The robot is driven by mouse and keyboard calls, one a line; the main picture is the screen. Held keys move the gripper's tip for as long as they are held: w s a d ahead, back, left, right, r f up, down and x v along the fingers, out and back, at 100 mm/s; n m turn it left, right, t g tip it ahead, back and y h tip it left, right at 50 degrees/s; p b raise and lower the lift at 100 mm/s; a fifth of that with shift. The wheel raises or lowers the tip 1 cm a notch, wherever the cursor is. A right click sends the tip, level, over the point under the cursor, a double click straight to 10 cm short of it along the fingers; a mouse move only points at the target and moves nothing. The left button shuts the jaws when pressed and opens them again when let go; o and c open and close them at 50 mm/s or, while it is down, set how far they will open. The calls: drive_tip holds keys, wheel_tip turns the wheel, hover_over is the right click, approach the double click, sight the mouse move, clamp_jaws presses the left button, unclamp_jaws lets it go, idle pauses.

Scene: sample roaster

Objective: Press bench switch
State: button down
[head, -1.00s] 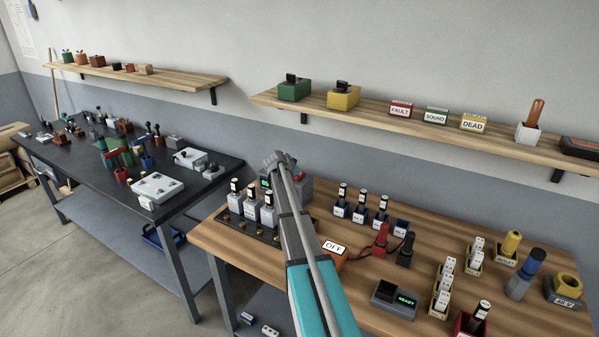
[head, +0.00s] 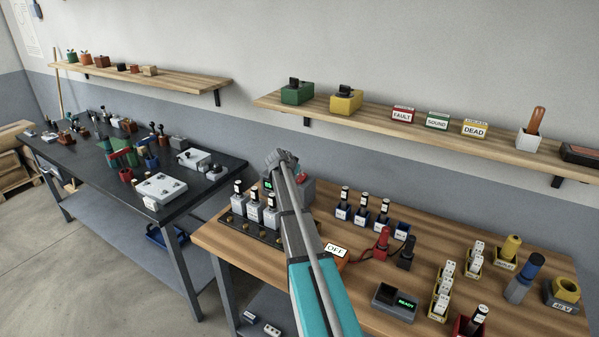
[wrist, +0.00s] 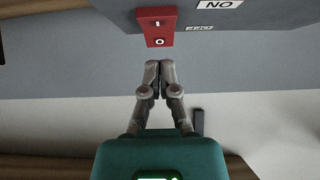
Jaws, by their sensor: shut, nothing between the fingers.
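In the head view my gripper (head: 281,158) is over the back left of the wooden bench (head: 430,257), in front of a grey box (head: 306,190) with a green display. A small red part shows on that box, partly hidden by my arm.
An orange unit with an "OFF" plate (head: 337,249) lies right of my arm. A black rack (head: 242,230) with several grey holders is to its left. Blue holders (head: 343,213) with dark-topped pieces stand to the right. A wooden shelf (head: 380,115) crosses the wall above.

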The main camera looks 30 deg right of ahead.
drive_tip(key=shift+a+r+p, duration=0.2)
drive_tip(key=shift+r+p, duration=0.45)
drive_tip(key=shift+r, duration=0.35)
drive_tip(key=f+p+v, duration=0.1)
drive_tip(key=p+v, duration=0.4)
drive_tip(key=v, duration=0.4)
drive_tip(key=shift+s+a, duration=0.45)
drive_tip(key=shift+a, duration=0.1)
drive_tip(key=shift+d+r, duration=0.1)
drive_tip(key=shift+w+d+r+t+h+b, duration=0.1)
drive_tip(key=shift+d+r+t+h+b, duration=0.2)
drive_tip(key=shift+d+h+b, duration=0.25)
drive_tip(key=shift+f, duration=0.1)
drive_tip(key=b, duration=0.6)
hover_over(301, 178)
drive_tip(key=f, duration=0.5)
drive_tip(key=shift+a+f, duration=0.25)
drive_tip(key=shift+a, duration=0.05)
drive_tip(key=shift+d+f+b, duration=0.2)
drive_tip(key=shift+f+b, duration=0.65)
drive_tip(key=shift+f, duration=0.05)
drive_tip(key=shift+d+f+b, duration=0.2)
drive_tip(key=shift+f+b, duration=0.6)
drive_tip(key=shift+f, duration=0.1)
